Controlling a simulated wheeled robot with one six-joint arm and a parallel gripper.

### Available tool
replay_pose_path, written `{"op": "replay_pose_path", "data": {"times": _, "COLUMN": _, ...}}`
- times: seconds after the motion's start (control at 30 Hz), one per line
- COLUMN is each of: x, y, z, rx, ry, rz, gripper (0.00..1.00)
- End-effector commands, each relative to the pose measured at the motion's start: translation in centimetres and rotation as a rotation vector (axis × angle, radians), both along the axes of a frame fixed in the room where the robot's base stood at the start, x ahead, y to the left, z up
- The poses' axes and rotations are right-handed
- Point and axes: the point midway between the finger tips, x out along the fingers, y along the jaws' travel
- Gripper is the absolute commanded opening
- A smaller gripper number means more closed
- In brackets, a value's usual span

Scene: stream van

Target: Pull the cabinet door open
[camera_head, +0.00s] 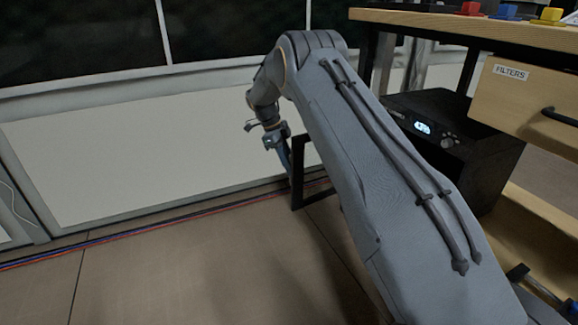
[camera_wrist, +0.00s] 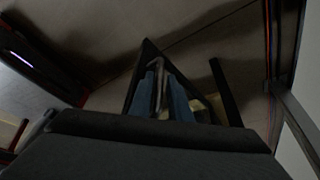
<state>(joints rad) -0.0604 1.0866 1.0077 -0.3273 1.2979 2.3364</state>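A black-framed panel, which looks like the cabinet door (camera_head: 297,176), stands upright beside the bench's left end in the head view. Its dark frame bars (camera_wrist: 226,92) also show in the wrist view. My gripper (camera_head: 284,152) is at the panel's left edge, pointing down. In the wrist view my gripper (camera_wrist: 164,90) has its two blue fingers close together on a thin grey bar, seemingly the door handle (camera_wrist: 159,88). The fingers look shut on it, though the contact is dim. My arm hides much of the door and the cabinet behind it.
A wooden bench (camera_head: 455,27) stands at right, with a drawer labelled FILTERS (camera_head: 530,95) and a black device with a lit display (camera_head: 440,130) below the top. A pale wall panel (camera_head: 130,155) and cables (camera_head: 110,238) run behind. The floor (camera_head: 180,270) at left is clear.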

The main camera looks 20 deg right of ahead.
Motion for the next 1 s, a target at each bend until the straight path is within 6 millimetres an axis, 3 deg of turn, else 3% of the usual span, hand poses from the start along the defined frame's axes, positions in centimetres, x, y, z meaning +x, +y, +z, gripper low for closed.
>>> {"op": "replay_pose_path", "data": {"times": 0.23, "x": 0.2, "y": 0.3, "z": 0.9, "rx": -0.001, "ry": -0.002, "rz": 0.001, "gripper": 0.17}}
{"op": "replay_pose_path", "data": {"times": 0.5, "x": 1.1, "y": 1.9, "z": 5.0, "rx": 0.0, "ry": -0.002, "rz": 0.003, "gripper": 0.17}}
{"op": "replay_pose_path", "data": {"times": 0.7, "x": 1.5, "y": 2.6, "z": 6.9, "rx": 0.0, "ry": -0.001, "rz": 0.004, "gripper": 0.17}}
{"op": "replay_pose_path", "data": {"times": 1.0, "x": 1.6, "y": 2.8, "z": 7.2, "rx": 0.0, "ry": 0.0, "rz": 0.003, "gripper": 0.17}}
